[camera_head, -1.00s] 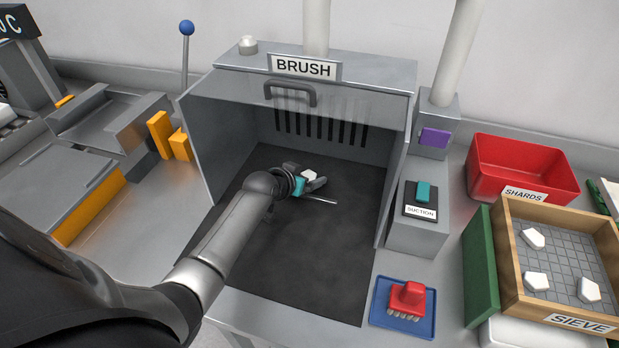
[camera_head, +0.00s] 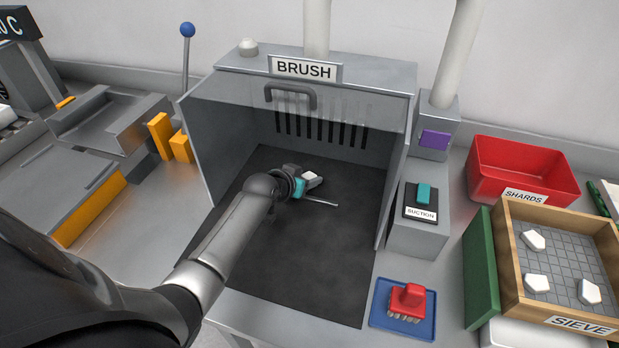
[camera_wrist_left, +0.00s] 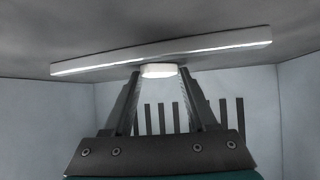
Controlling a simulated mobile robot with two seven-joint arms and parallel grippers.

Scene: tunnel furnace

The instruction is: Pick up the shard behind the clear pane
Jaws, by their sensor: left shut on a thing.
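The white shard (camera_head: 310,177) is inside the brush booth, low over its dark floor (camera_head: 300,260) and behind the clear pane (camera_head: 225,102). My left gripper (camera_head: 307,181) reaches in under the pane from the left and is shut on the shard. In the left wrist view the shard (camera_wrist_left: 158,70) sits between the fingertips, and the fingers hide part of it. Whether it touches the floor I cannot tell. My right gripper is not in view.
Booth walls stand close on both sides. To the right are a suction switch (camera_head: 422,192), a red brush (camera_head: 407,301) on a blue tray (camera_head: 425,328), the red shards bin (camera_head: 480,180) and the wooden sieve (camera_head: 514,275) holding white pieces. A long pale bar (camera_wrist_left: 215,48) crosses the wrist view.

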